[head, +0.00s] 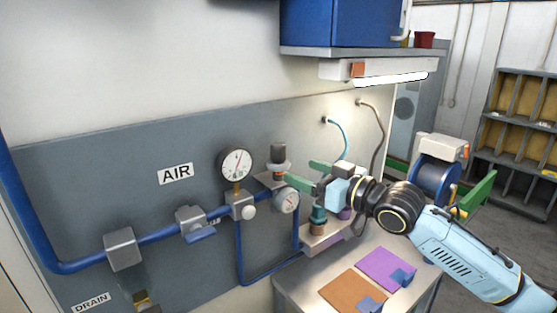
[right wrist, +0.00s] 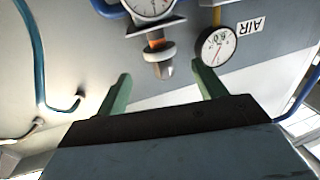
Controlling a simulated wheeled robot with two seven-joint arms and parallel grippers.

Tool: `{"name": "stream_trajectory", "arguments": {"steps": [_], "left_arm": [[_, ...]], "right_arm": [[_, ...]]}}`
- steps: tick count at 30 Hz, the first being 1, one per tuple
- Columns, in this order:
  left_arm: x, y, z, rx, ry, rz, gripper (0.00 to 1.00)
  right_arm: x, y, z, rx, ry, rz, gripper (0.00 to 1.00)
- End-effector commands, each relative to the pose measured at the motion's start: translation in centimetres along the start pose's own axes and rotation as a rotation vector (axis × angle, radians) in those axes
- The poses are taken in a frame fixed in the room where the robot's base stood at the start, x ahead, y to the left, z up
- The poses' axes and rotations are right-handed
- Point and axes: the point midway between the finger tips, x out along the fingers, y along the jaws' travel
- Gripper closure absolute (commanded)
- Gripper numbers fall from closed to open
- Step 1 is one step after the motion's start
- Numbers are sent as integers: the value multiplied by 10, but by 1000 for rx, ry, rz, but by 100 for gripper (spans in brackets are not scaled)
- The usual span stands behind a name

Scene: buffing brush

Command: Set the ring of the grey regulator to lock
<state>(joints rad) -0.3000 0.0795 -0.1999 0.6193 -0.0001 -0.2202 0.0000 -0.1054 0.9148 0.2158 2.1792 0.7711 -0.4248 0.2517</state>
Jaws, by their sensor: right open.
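The grey regulator (head: 278,168) sits on the wall pipe with its dark knob on top and a lighter ring below it. It also shows in the right wrist view (right wrist: 158,52), with an orange band beside the ring. Its small dial (head: 286,201) faces out below. My right gripper (head: 307,173) is open, its green fingers pointing at the regulator from the right in the head view. In the right wrist view the gripper (right wrist: 161,78) has the knob end between its finger lines, apart from both fingers. The ring's setting is too small to read. My left gripper is out of view.
A large round gauge (head: 235,163) stands left of the regulator. A blue-handled valve (head: 198,232) is farther left on the blue pipe. Teal (head: 318,216) and purple parts stand below my gripper. Orange (head: 351,291) and purple (head: 385,267) mats lie on the bench.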

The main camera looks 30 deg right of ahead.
Motion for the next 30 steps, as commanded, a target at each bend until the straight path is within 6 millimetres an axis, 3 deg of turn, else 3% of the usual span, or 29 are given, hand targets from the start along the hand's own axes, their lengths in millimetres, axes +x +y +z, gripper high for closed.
{"name": "stream_trajectory", "arguments": {"steps": [18,30], "left_arm": [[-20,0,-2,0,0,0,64],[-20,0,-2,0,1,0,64]], "right_arm": [[78,0,-1,0,1,1,30],[85,0,1,-2,-2,0,30]]}}
